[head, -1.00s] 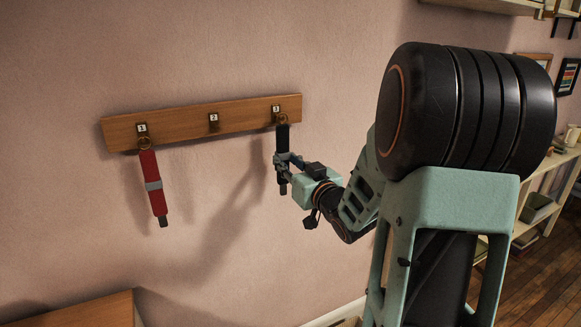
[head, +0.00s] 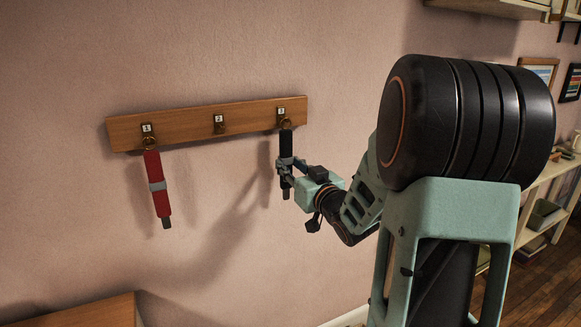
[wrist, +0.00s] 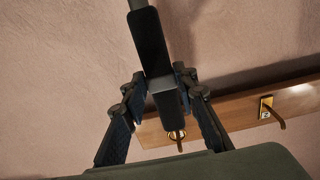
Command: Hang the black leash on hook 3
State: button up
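The black leash (head: 286,146) hangs upright below the right-hand hook (head: 282,112), whose plate appears to read 3, on the wooden rack (head: 182,122). Its brass ring is at that hook; in the wrist view the ring (wrist: 176,135) shows against the rack. I cannot tell whether the ring is fully over the hook. My gripper (head: 287,163) has its fingers on both sides of the leash's lower half. In the wrist view my gripper (wrist: 161,82) appears shut on the leash (wrist: 149,42) at its grey band.
A red leash (head: 154,170) with a grey band hangs on the left hook (head: 148,131). The middle hook (head: 219,123) is empty. A wooden furniture top (head: 75,310) is at the lower left. Shelves (head: 550,190) stand at the right.

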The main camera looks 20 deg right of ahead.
jog(key=o, duration=0.4)
jog(key=shift+c, duration=0.2)
